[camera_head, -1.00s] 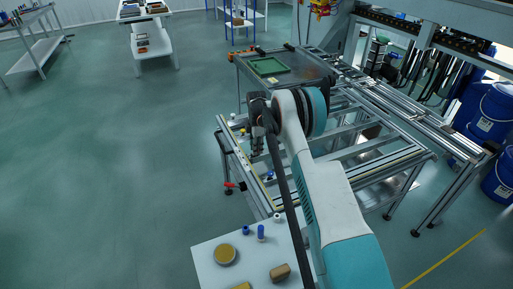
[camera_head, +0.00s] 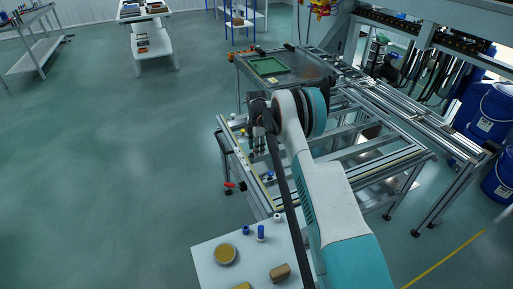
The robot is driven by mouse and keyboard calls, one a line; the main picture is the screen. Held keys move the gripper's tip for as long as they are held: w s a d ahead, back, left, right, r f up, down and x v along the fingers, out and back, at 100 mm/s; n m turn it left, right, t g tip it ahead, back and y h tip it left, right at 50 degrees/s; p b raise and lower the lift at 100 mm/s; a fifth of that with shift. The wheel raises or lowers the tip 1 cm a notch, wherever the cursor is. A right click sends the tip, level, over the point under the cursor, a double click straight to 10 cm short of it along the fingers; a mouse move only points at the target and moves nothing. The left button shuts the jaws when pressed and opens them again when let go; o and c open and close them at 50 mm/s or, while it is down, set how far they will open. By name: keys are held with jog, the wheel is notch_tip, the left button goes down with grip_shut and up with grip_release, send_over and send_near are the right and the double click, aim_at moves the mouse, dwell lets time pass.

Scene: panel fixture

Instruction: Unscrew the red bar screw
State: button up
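The red bar screw (camera_head: 230,184) shows as a small red piece with a dark part at the left edge of the metal frame fixture (camera_head: 295,200). My gripper (camera_head: 259,153) points down over the left side of the fixture, above and to the right of the red bar screw in the picture. It appears apart from the screw. The fingers are small and dark here, so I cannot tell whether they are open or shut. My arm covers part of the fixture.
A white table (camera_head: 210,262) at the front holds a yellow round container (camera_head: 225,253), small blue cylinders (camera_head: 261,231) and a brown block (camera_head: 280,273). A green tray (camera_head: 268,67) lies on the metal table behind. Open floor (camera_head: 110,180) lies to the left.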

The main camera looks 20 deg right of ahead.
jog(key=shift+r, duration=0.1)
notch_tip(320, 180, up, 12)
dwell(0.7)
dwell(0.3)
jog(key=s+a+r+m+t, duration=0.2)
jog(key=s+a+r+m, duration=0.25)
jog(key=s+r, duration=0.6)
jog(key=s+a+r+m+t, duration=0.1)
jog(key=s+a+r+m, duration=0.45)
jog(key=r, duration=0.85)
jog(key=s+a+r+m+t, duration=0.1)
jog(key=s+a+m, duration=0.1)
jog(key=s, duration=0.7)
jog(key=s+a+r+m+t, duration=0.1)
jog(key=s+a+m, duration=0.15)
jog(key=s, duration=0.55)
jog(key=s+a+f+m+t, duration=0.1)
jog(key=s+f+m, duration=0.1)
jog(key=s, duration=0.4)
jog(key=s+a+f+m+t, duration=0.1)
jog(key=s+f+m, duration=0.1)
jog(key=s, duration=0.5)
jog(key=shift+s+a+f, duration=0.25)
jog(key=shift+a+f, duration=0.1)
jog(key=shift+f, duration=0.4)
